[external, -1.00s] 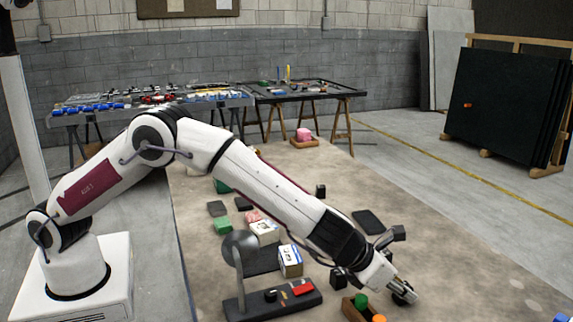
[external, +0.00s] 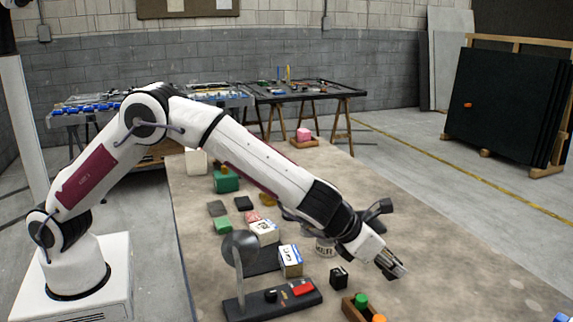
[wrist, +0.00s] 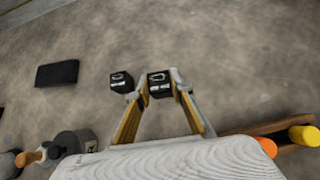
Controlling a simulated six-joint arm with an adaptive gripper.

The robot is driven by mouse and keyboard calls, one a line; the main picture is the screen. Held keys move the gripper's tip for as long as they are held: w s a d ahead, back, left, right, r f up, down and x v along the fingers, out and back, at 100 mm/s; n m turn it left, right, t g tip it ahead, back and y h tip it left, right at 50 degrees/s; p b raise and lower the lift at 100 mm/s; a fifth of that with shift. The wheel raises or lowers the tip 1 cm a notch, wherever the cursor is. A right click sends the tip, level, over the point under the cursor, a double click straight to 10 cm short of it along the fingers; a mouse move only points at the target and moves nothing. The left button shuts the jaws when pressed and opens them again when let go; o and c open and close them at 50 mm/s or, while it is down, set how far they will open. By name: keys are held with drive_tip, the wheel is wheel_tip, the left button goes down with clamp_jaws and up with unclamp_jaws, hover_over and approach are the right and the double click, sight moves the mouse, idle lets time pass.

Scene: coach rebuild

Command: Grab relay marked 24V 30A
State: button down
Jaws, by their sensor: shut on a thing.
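My gripper (wrist: 159,84) is shut on a small black relay (wrist: 159,88) with white markings, which shows between its two fingertips in the wrist view. The markings are too small to read. A second black relay (wrist: 122,82), also with a white mark, shows just left of the left finger. In the external view my gripper (external: 396,268) is above the mat at the right, and the held relay is hard to make out there. A black relay (external: 339,279) stands on the mat to the left of my gripper.
A wooden box with green and orange knobs (external: 361,308) stands in front, near my gripper. A grey can (external: 325,248) and a black stand with a red switch (external: 272,302) are to the left. A dark flat pad (wrist: 57,73) lies on the mat. The mat right of my gripper is clear.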

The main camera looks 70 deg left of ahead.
drive_tip(key=a, duration=1.3)
drive_tip(key=shift+a, duration=0.2)
drive_tip(key=shift+r, duration=0.15)
